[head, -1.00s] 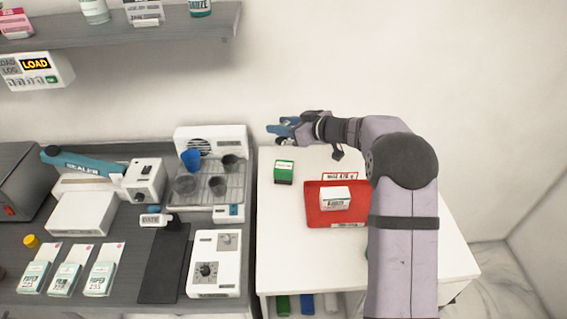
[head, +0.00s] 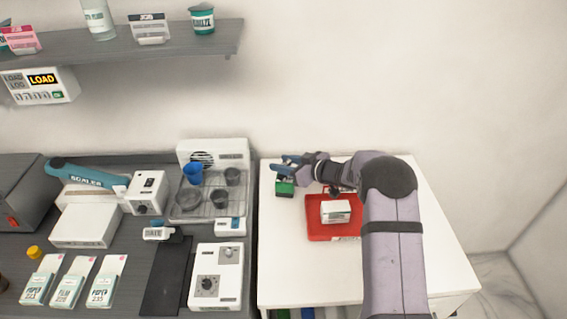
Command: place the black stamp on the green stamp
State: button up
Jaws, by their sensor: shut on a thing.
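The green stamp (head: 285,189) is a small green block on the white table, near its back left corner. My gripper (head: 284,164) has blue fingers pointing left and is in the picture just above and behind the green stamp. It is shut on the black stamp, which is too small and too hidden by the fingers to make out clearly. I cannot tell whether the black stamp touches the green one. No other black stamp shows on the table.
A red tray (head: 317,230) with a white box (head: 336,211) lies under my forearm, right of the green stamp. A dark counter with a tray of cups (head: 222,208) stands to the left. The table's front left is clear.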

jog(key=shift+f, duration=0.15)
jog(key=shift+f, duration=0.1)
jog(key=o, duration=1)
jog(key=shift+f, duration=0.1)
jog(key=shift+d+r, duration=0.1)
jog(key=shift+r, duration=0.15)
jog(key=b+v, duration=0.3)
jog(key=v, duration=0.9)
jog(key=shift+f, duration=0.15)
